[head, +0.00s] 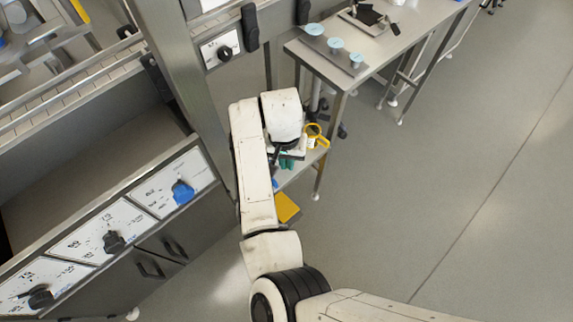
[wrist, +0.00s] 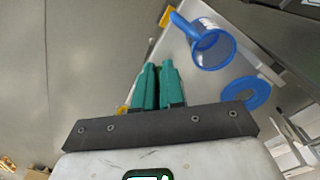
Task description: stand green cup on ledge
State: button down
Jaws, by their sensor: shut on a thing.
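My gripper (wrist: 158,88) shows in the wrist view as a dark bar with two narrow teal-green shapes close together ahead of it. The raised ledge (head: 325,46) seems to be the strip along the table top's left end.
A blue cup (wrist: 213,48) with a handle and a blue ring-like disc (wrist: 246,92) lie close right of my gripper. A yellow cup (head: 318,137) is beside it. A table leg (head: 330,145) is near; floor to the right is clear.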

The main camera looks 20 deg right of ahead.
jog(key=shift+w+f, duration=0.2)
jog(key=shift+f, duration=0.05)
jog(key=shift+w+f, duration=0.1)
jog(key=shift+f, duration=1.55)
jog(key=c, duration=1.2)
grip_release()
notch_tip(320, 180, up, 12)
jog(key=shift+w+a+r, duration=0.1)
jog(key=shift+w+a, duration=0.05)
